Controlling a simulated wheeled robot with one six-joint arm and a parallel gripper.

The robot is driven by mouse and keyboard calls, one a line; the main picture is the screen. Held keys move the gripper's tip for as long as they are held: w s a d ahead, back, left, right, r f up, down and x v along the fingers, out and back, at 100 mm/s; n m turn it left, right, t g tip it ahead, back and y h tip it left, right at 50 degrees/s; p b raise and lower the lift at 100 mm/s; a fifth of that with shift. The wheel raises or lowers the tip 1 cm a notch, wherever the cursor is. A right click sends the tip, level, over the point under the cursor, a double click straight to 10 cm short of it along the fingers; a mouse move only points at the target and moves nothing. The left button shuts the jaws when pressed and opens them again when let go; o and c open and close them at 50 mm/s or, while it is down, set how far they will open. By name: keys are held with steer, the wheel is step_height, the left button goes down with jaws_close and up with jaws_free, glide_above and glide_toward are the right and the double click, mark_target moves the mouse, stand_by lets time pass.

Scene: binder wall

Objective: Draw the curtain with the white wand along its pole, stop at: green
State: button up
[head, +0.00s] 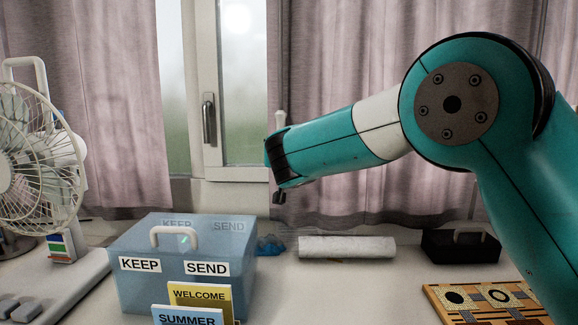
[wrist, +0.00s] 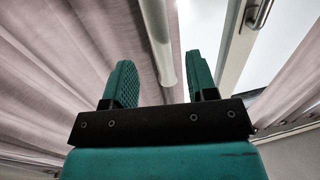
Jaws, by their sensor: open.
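The pinkish-grey curtain (head: 350,60) hangs right of the window in the head view and fills the left of the wrist view (wrist: 60,50). The white wand (wrist: 160,45) hangs along its edge; its upper part also shows just above my arm in the head view (head: 281,122). My gripper (wrist: 163,80) is open, with the wand between its two teal fingers in the wrist view. I cannot tell whether either finger touches it. In the head view my arm hides most of the gripper (head: 279,196). The pole and any green mark on it are out of view.
A second curtain (head: 115,110) hangs left of the window (head: 244,90). Below stand a fan (head: 40,160), a blue KEEP/SEND box (head: 135,291), a white roll (head: 345,247) and a black case (head: 460,250). A small card (head: 60,246) has coloured bands.

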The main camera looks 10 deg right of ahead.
steer(key=s+b, duration=0.3)
steer(key=s, duration=0.8)
steer(key=s+d+f+n+g+y, duration=0.1)
steer(key=s+d+f+g+y, duration=0.1)
steer(key=s+d+f+g, duration=0.45)
steer(key=s+f+n+g+y, duration=0.1)
steer(key=s+f+n+g, duration=0.2)
steer(key=s, duration=1.1)
steer(key=s+d+f+n+g+y+p, duration=0.1)
steer(key=s+f+n+g, duration=0.2)
steer(key=s+f+g, duration=0.4)
steer(key=s+g, duration=0.1)
steer(key=s, duration=0.6)
steer(key=shift+s, duration=0.35)
